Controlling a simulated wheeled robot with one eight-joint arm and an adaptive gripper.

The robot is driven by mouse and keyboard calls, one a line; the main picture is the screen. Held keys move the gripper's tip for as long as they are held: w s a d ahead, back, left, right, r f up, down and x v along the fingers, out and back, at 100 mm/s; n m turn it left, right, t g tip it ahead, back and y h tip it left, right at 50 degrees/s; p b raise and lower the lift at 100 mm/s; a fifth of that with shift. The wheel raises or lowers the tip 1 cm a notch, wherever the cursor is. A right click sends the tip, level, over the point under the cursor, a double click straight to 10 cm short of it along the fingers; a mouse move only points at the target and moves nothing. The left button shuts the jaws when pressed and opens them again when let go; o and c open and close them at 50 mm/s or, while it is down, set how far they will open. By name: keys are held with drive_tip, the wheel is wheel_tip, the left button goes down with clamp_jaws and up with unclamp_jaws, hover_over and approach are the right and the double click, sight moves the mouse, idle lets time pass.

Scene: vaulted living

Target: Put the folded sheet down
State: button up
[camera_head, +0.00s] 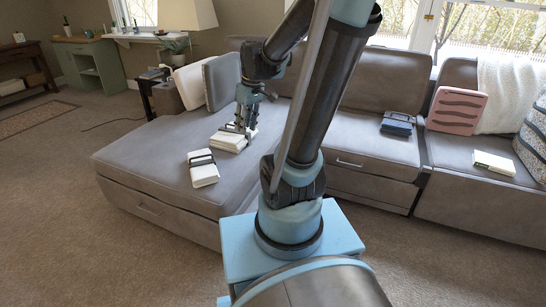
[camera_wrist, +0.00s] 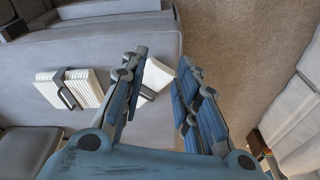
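Two white folded bundles lie on the grey chaise of the sofa. The nearer folded bundle (camera_head: 205,176), with a dark band, lies apart from my gripper. The farther folded bundle (camera_head: 228,143) lies right under my gripper (camera_head: 239,127), whose fingers point down and hide part of it. In the wrist view my gripper (camera_wrist: 165,65) has its fingers apart. A white piece (camera_wrist: 155,77) shows between them, partly behind the left finger, with grey cushion around it. A banded white bundle (camera_wrist: 88,88) lies to the left, outside the fingers. I cannot tell which bundle is the sheet.
The grey chaise (camera_head: 130,160) has bare room on its left. Dark blue folded things (camera_head: 397,123), a pink ridged item (camera_head: 456,110) and a pale book-like item (camera_head: 493,163) lie on the right seats. Grey and white pillows (camera_head: 221,82) stand behind my gripper. Carpet (camera_head: 90,225) surrounds the sofa.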

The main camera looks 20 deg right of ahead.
drive_tip(key=s+d+f+m, duration=0.2)
drive_tip(key=s+d+m, duration=0.1)
drive_tip(key=s, duration=0.4)
drive_tip(key=s+d+f+m+h, duration=0.1)
drive_tip(key=s+d+f+m, duration=0.2)
drive_tip(key=s, duration=0.5)
drive_tip(key=shift+d+f+m+t+h, duration=0.2)
drive_tip(key=shift+m+t+h, duration=0.1)
drive_tip(key=shift+m+t, duration=0.1)
